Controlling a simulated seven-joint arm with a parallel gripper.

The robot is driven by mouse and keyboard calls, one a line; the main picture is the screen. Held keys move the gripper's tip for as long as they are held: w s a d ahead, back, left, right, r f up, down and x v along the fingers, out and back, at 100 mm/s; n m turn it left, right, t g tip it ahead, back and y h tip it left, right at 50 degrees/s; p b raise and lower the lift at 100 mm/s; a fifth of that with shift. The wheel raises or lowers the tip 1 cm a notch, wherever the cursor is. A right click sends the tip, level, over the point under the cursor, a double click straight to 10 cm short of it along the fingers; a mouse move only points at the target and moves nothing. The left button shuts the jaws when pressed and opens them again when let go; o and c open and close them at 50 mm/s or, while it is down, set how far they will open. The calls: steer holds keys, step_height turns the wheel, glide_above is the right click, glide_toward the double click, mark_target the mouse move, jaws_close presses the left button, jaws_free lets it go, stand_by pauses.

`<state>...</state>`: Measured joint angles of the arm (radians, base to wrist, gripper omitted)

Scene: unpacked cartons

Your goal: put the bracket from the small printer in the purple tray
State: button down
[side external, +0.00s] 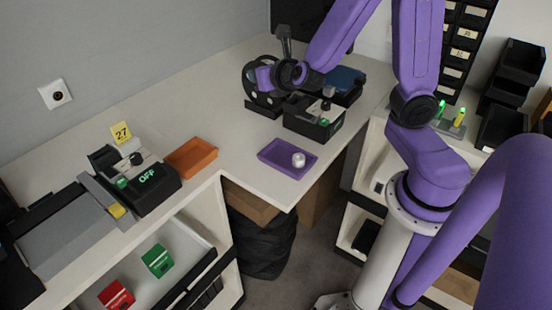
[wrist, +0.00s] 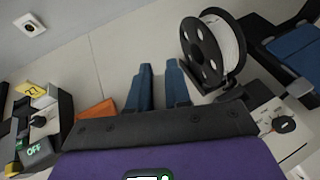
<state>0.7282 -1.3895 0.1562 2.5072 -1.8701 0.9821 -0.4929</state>
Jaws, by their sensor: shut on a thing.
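My gripper (wrist: 160,68) is shut on a thin thing, taken to be the bracket. In the wrist view, the two blue-grey fingers stand with a narrow gap between them, and the held thing cannot be made out there. In the side external view, my gripper's hand (side external: 265,77) is raised in front of the black spool, above and left of the small dark printer (side external: 312,127). The fingers are hard to see there. The purple tray (side external: 270,157) lies on the counter in front of the printer, with a white round piece (side external: 299,160) at its right end.
The spool (wrist: 201,55) stands beside my fingers. A blue-topped unit (side external: 346,78) stands behind the printer. An orange tray (side external: 191,157) and a machine marked OFF (side external: 148,187) are at left. The counter between the orange and purple trays is clear.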

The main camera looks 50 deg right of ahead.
steer(key=a, duration=0.2)
steer(key=m+g+h, duration=0.3)
steer(key=m+h, duration=0.2)
glide_above(288, 146)
steer(key=s+a, duration=0.3)
steer(key=a, duration=0.2)
step_height(288, 146, down, 5)
steer(key=s+d+m+g+h, duration=0.25)
steer(key=s+m+g, duration=0.2)
steer(key=s, duration=0.75)
steer(key=w+f, duration=0.1)
steer(key=w, duration=0.2)
steer(key=w+f, duration=0.1)
steer(key=w, duration=0.2)
steer(key=w+f, duration=0.1)
steer(key=w, duration=0.1)
steer(key=shift+w+a+f, duration=0.35)
steer(key=shift+w, duration=0.05)
steer(key=w+f, duration=0.2)
steer(key=f, duration=0.1)
steer(key=w+f, duration=0.3)
steer(key=shift+f, duration=1.5)
steer(key=shift+f, duration=0.15)
steer(key=c, duration=1.4)
jaws_free()
steer(key=shift+o, duration=0.2)
